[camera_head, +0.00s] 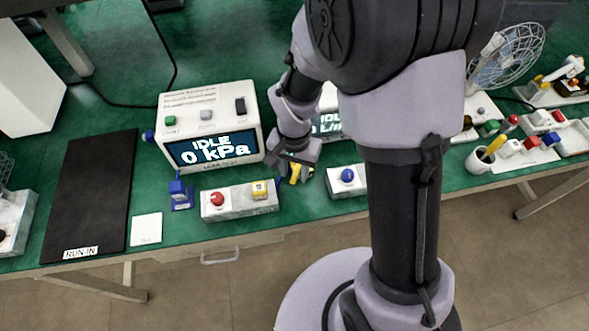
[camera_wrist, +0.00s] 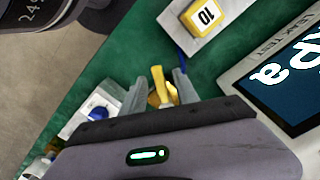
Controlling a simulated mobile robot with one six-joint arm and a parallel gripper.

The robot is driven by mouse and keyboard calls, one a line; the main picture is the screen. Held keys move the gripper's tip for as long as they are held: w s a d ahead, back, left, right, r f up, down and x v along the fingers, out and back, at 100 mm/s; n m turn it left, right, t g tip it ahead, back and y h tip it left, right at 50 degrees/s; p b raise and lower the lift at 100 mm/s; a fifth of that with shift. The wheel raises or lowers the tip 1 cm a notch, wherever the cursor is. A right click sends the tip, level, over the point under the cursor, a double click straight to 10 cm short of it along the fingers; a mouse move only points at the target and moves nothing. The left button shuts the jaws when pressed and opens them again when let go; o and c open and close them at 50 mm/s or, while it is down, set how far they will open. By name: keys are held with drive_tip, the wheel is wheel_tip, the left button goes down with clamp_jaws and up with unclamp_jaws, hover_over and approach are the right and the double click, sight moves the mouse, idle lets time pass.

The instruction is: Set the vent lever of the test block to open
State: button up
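My gripper (camera_wrist: 160,78) points down at the bench in the wrist view. Its two grey fingers are apart, with a yellow lever-like piece (camera_wrist: 158,76) standing between them and green bench showing on both sides of it. A brass-coloured part (camera_wrist: 163,96) shows beside the yellow piece, partly hidden by the gripper. In the head view my gripper (camera_head: 295,166) is over the yellow piece (camera_head: 296,174), between two button blocks. The body under the yellow piece is mostly hidden, so I cannot tell the lever's setting.
A grey block with a red button (camera_head: 217,199) and a yellow 10 marker (camera_head: 259,189) is to the left. A blue-button block (camera_head: 347,176) is to the right. The leak-test display box (camera_head: 209,103), reading IDLE 0 kPa, stands behind. A black run-in mat (camera_head: 92,190) lies far left.

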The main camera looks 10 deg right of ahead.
wheel_tip(320, 180, up, 18)
drive_tip(key=p, duration=0.7)
drive_tip(key=shift+f, duration=0.25)
wheel_tip(320, 180, up, 6)
drive_tip(key=f+t, duration=0.1)
drive_tip(key=t, duration=0.1)
hover_over(295, 176)
drive_tip(key=s, duration=0.3)
drive_tip(key=s+d+r+n+t+y+b, duration=0.1)
drive_tip(key=s+r+t+y+b, duration=0.1)
drive_tip(key=s+r, duration=0.4)
drive_tip(key=s+t, duration=0.1)
drive_tip(key=s, duration=0.3)
drive_tip(key=shift+d+r+n+t, duration=0.2)
drive_tip(key=shift+d+n+t, duration=0.15)
drive_tip(key=shift+n+t, duration=0.05)
drive_tip(key=shift+a, duration=0.1)
